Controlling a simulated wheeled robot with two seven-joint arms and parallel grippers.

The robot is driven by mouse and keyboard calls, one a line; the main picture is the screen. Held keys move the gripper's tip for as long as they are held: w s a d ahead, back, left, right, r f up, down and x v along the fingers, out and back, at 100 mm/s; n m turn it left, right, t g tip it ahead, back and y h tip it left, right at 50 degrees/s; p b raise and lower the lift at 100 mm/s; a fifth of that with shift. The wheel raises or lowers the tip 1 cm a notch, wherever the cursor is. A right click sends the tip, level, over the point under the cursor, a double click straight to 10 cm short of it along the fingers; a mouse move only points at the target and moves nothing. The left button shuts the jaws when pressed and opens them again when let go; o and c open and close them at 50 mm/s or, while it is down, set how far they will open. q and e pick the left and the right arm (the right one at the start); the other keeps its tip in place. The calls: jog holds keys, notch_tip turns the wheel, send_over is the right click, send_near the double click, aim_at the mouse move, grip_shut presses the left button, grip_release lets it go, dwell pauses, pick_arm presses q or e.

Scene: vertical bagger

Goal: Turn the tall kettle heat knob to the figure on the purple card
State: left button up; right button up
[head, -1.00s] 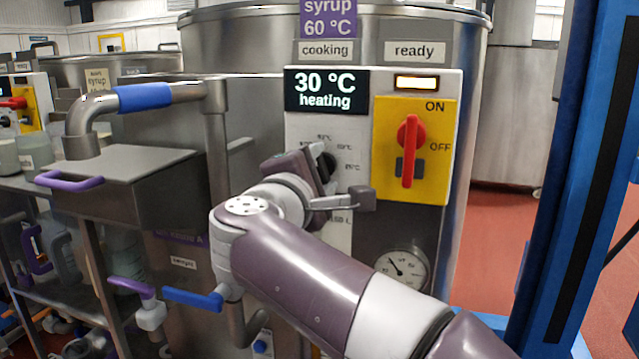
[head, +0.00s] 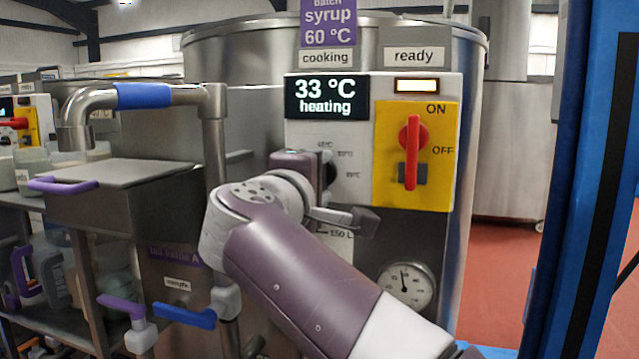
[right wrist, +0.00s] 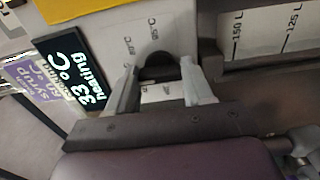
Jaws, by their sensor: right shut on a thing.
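The purple card (head: 328,24) at the top of the tall kettle (head: 240,60) reads "Batch syrup 60 °C"; it also shows sideways in the right wrist view (right wrist: 45,85). The display (head: 326,96) on the white panel reads "33 °C heating". The dark heat knob (head: 330,171) is below it, mostly hidden by my gripper in the head view. My right gripper (right wrist: 158,80) is shut on the knob (right wrist: 160,68), one finger on each side. Dial figures show around the knob, but its pointer is hidden. My left gripper is not in view.
A red ON/OFF switch (head: 411,152) on a yellow plate is close right of the knob. A round gauge (head: 405,284) is below it. A pipe with a blue sleeve (head: 143,96) and a steel box (head: 125,190) stand left. A blue post (head: 570,180) rises at right.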

jog(key=o, duration=1.1)
jog(key=shift+o, duration=0.2)
jog(key=b+v, duration=0.2)
jog(key=v, duration=0.3)
jog(key=shift+b, duration=0.3)
jog(key=v, duration=1.2)
jog(key=shift+s, duration=0.35)
jog(key=shift+a, duration=0.1)
